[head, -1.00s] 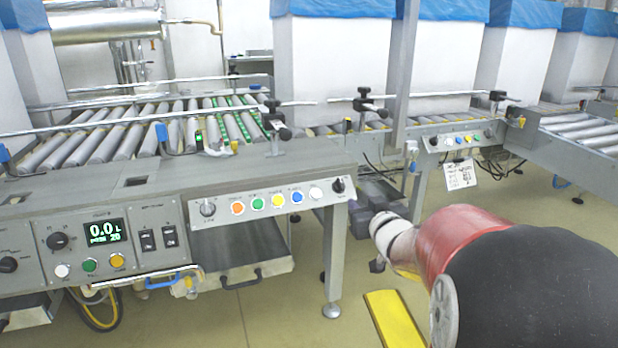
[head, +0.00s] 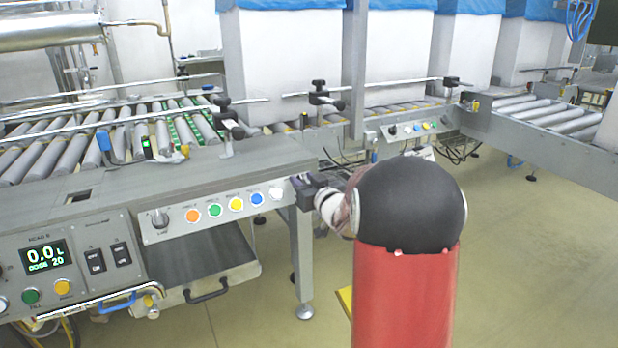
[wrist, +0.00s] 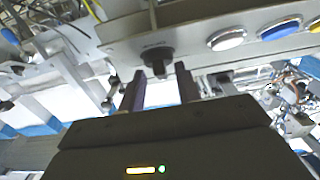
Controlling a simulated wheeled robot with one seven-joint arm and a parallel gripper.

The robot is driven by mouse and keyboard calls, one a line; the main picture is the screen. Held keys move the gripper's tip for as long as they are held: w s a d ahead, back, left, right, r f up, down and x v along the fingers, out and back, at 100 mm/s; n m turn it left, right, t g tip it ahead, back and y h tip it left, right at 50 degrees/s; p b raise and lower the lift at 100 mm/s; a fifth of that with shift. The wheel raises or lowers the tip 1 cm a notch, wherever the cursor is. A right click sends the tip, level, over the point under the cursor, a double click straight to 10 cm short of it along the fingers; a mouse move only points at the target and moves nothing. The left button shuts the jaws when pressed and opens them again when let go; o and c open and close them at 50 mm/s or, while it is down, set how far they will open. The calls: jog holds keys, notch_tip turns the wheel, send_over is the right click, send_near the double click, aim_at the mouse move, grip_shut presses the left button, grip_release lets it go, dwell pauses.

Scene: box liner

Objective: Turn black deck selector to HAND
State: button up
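The black selector (wrist: 158,60) is a small knob on the grey panel, beside a white button, in the wrist view. Its label is too blurred to read, and I cannot tell its setting. In the head view the right end of the button panel (head: 215,207), where this knob sits, is covered by my gripper (head: 304,191). In the wrist view my gripper (wrist: 161,71) has its two dark fingers apart and empty. The fingertips are just short of the knob, roughly one to each side; contact cannot be made out.
The panel also carries a white button (head: 276,194), a blue button (head: 257,199), several other coloured buttons and another black knob (head: 159,217) at its left end. A table leg (head: 302,265) stands below my gripper. Open floor (head: 530,270) lies to the right.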

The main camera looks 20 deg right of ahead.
jog(key=shift+s, duration=0.1)
jog(key=shift+r, duration=0.1)
jog(key=shift+c, duration=0.5)
grip_shut()
jog(key=shift+r+n+y, duration=0.1)
jog(key=shift+n+y, duration=0.2)
jog(key=shift+n, duration=0.2)
jog(key=n+g+y+p, duration=0.1)
jog(key=n+y+p, duration=0.1)
jog(key=n+y, duration=0.2)
jog(key=shift+r+n+p, duration=0.1)
jog(key=shift+n+p, duration=0.3)
jog(key=shift+n, duration=0.1)
jog(key=n+g+y+p, duration=0.2)
jog(key=n+y, duration=0.1)
jog(key=n, duration=0.1)
jog(key=shift+n+p, duration=0.3)
jog(key=shift+p, duration=0.1)
jog(key=shift+n+g+y+p, duration=0.5)
jog(key=shift+n+g, duration=0.1)
jog(key=shift+g, duration=0.1)
jog(key=shift+f+n, duration=0.2)
jog(key=shift+n, duration=0.1)
